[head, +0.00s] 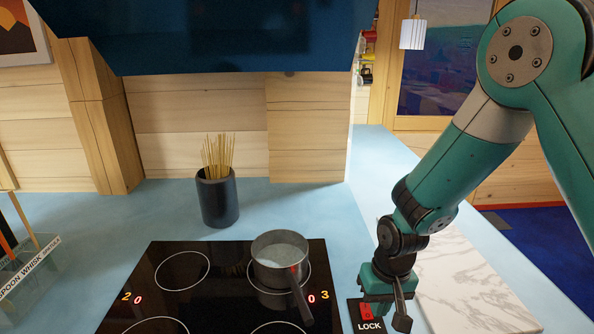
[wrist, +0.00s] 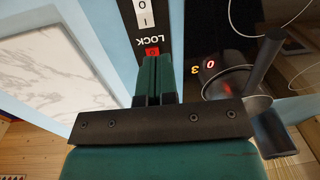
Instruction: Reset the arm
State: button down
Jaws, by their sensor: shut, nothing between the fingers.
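The fingertips are close to a red switch (wrist: 152,50) on a black panel (wrist: 143,17) marked LOCK. The panel also shows in the head view (head: 369,326). I cannot tell whether the fingertips touch the switch.
A saucepan (head: 279,250) of pale liquid stands on the black hob (head: 215,290), its handle pointing toward the front right. A dark pot of sticks (head: 219,200) stands behind. A marble board (head: 465,275) lies to the right. A dark blue hood (head: 210,35) hangs above.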

jog(key=s+a+r+n+y+b, duration=0.3)
jog(key=s+r+n+b, duration=0.2)
jog(key=s+r, duration=1.1)
jog(key=s+n, duration=0.1)
jog(key=s, duration=0.2)
jog(key=shift+b, duration=0.4)
jog(key=w+d+f+m+t+h, duration=0.1)
jog(key=w+d+f+m+h, duration=0.1)
jog(key=w+f, duration=0.4)
jog(key=w+d+f+m+t+h, duration=0.1)
jog(key=w+d+f+m, duration=0.1)
jog(key=w+f+m, duration=0.2)
jog(key=w+f, duration=0.3)
jog(key=w, duration=0.4)
jog(key=shift+w+d+f+m+h, duration=0.2)
jog(key=shift+m+h, duration=0.1)
jog(key=shift+h, duration=0.1)
jog(key=f, duration=0.4)
jog(key=w+f+p, duration=0.1)
jog(key=f, duration=0.4)
jog(key=w+f+p, duration=0.1)
jog(key=f, duration=0.3)
jog(key=shift+w+f, duration=0.2)
jog(key=shift+f, duration=0.15)
